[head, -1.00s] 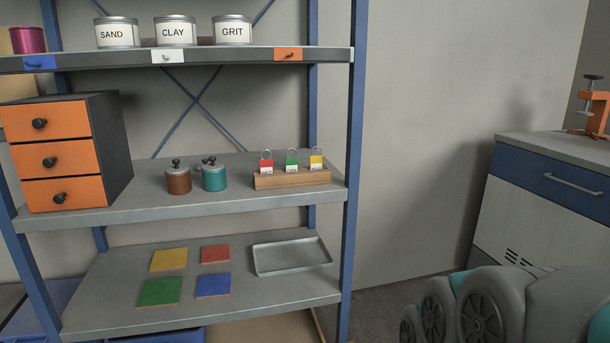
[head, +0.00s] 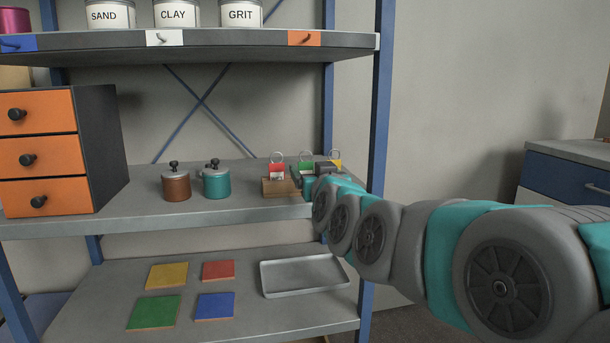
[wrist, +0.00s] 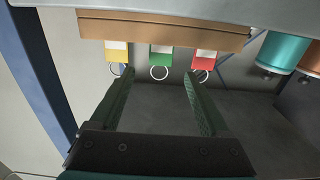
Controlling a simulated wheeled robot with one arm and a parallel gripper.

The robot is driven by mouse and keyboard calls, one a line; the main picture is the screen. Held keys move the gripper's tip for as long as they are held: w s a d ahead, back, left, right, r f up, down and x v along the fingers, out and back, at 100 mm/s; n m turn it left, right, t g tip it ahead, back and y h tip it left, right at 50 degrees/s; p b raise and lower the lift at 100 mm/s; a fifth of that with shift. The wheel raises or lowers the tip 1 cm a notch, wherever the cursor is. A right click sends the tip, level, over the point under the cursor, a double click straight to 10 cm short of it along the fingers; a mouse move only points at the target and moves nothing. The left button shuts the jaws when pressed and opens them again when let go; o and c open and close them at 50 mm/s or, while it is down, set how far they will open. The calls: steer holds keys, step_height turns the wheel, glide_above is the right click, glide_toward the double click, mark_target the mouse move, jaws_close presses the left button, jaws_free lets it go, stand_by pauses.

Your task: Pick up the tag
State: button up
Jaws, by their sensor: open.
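Three tags with metal rings stand in a slotted wooden rack (head: 278,188) on the middle shelf: a red tag (head: 276,170), a green tag (head: 305,168) and a yellow tag (head: 336,164). In the head view my gripper (head: 308,177) is in front of the rack and hides its right part. The wrist view looks inverted, with the rack (wrist: 160,28) at the top. There my gripper (wrist: 159,75) is open and empty. The green tag (wrist: 160,56) lines up between its fingertips, with the yellow tag (wrist: 116,51) and red tag (wrist: 204,58) to either side. Contact cannot be told.
A teal pot (head: 216,182) and a brown pot (head: 176,186) stand left of the rack, beside an orange-drawer cabinet (head: 105,140). The upper shelf (head: 220,40) is overhead and a blue post (head: 380,110) rises at right. A grey tray (head: 305,277) lies below.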

mark_target(306, 162)
steer(key=shift+x, duration=3.2)
steer(key=shift+c, duration=0.3)
jaws_close()
